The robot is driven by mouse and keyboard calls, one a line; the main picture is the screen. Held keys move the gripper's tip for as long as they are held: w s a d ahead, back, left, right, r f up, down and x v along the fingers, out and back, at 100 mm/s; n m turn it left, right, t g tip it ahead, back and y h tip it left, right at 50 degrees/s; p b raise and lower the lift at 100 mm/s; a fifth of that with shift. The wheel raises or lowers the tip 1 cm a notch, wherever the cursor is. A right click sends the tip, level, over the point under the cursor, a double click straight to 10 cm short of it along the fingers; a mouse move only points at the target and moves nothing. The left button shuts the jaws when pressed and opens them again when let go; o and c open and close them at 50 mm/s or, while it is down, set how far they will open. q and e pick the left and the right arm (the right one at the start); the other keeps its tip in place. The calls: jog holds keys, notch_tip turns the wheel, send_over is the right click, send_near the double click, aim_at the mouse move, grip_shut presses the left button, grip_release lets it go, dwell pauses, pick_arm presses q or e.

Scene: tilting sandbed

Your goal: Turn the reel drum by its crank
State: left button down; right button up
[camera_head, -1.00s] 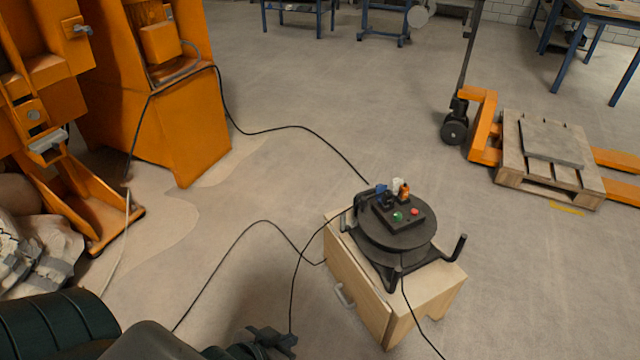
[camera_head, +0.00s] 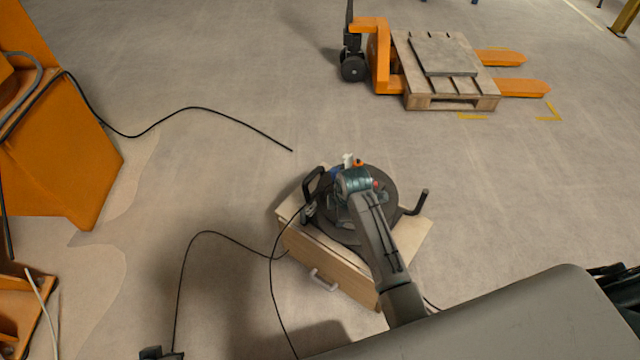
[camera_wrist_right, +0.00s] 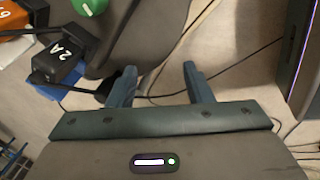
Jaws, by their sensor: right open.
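The black reel drum (camera_head: 386,186) sits in a dark stand on a wooden cabinet. My right arm reaches over it and hides its middle and front. Part of the dark drum (camera_wrist_right: 135,35) shows above.
The wooden cabinet (camera_head: 330,262) has a metal handle. Plugs, one a black plug (camera_wrist_right: 58,68) marked 2A, crowd the drum's top. Black cables (camera_head: 178,290) trail over the floor. An orange machine (camera_head: 60,150) stands left, an orange pallet truck (camera_head: 378,60) with a wooden pallet behind.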

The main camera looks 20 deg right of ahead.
aim_at(321, 188)
jog(key=w+r+n+g, duration=0.1)
jog(key=w+r+n, duration=0.1)
jog(key=w+r, duration=0.1)
jog(key=w+a+r+n+g+p, duration=0.1)
jog(key=w+r+n, duration=0.1)
jog(key=w+r, duration=0.1)
jog(key=w+a+r+n, duration=0.1)
jog(key=w+r+n, duration=0.1)
jog(key=w+n, duration=0.1)
jog(key=shift+w+a+r+g+p, duration=0.25)
jog(key=shift+w+r+g+p, duration=0.15)
jog(key=shift+w, duration=0.05)
notch_tip(321, 188, down, 9)
jog(key=shift+f+b, duration=0.15)
jog(key=shift+b, duration=0.75)
pick_arm(q)
notch_tip(321, 188, up, 6)
jog(key=s+a+g, duration=0.1)
jog(key=s, duration=0.1)
jog(key=shift+a+y, duration=0.15)
jog(key=shift+y, duration=0.25)
pick_arm(e)
jog(key=shift+w+f, duration=0.1)
jog(key=shift+f, duration=0.5)
pick_arm(q)
jog(key=shift+r, duration=0.1)
pick_arm(e)
grip_shut()
